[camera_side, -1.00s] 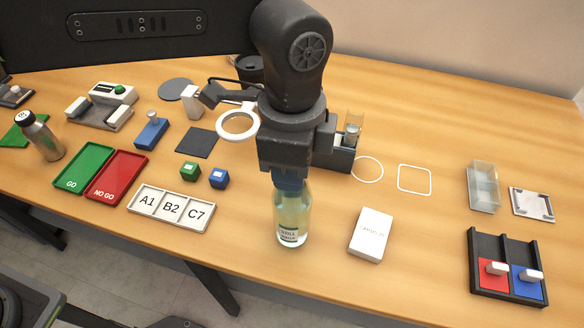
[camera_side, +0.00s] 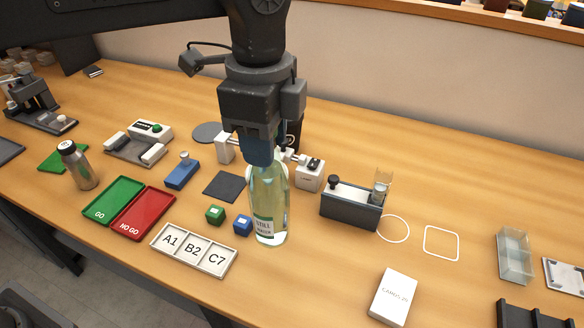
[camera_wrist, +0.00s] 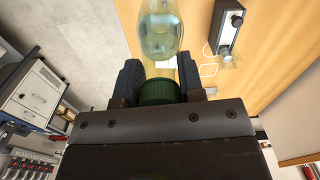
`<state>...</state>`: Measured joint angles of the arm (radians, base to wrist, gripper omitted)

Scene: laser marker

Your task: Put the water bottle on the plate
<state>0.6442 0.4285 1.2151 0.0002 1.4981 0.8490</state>
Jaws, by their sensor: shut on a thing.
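The water bottle (camera_side: 268,203), clear pale green glass with a white label, hangs upright under my gripper (camera_side: 260,152). My gripper is shut on its neck. In the wrist view, the fingers (camera_wrist: 160,84) flank the green cap (camera_wrist: 158,93), and the bottle body (camera_wrist: 160,32) extends beyond it. The bottle appears raised off the table, but its exact height is unclear. A flat dark square (camera_side: 225,186) lies left of the bottle, and a flat grey round disc (camera_side: 207,132) lies farther back. I cannot tell which of these is the plate.
Green and blue cubes (camera_side: 215,214) (camera_side: 242,225) sit left of the bottle. The A1-B2-C7 tray (camera_side: 229,269) is in front of them. Green and red trays (camera_side: 115,203) (camera_side: 143,213) and a steel flask (camera_side: 80,168) stand farther left. A dark block (camera_side: 350,207) and card box (camera_side: 393,297) are right.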

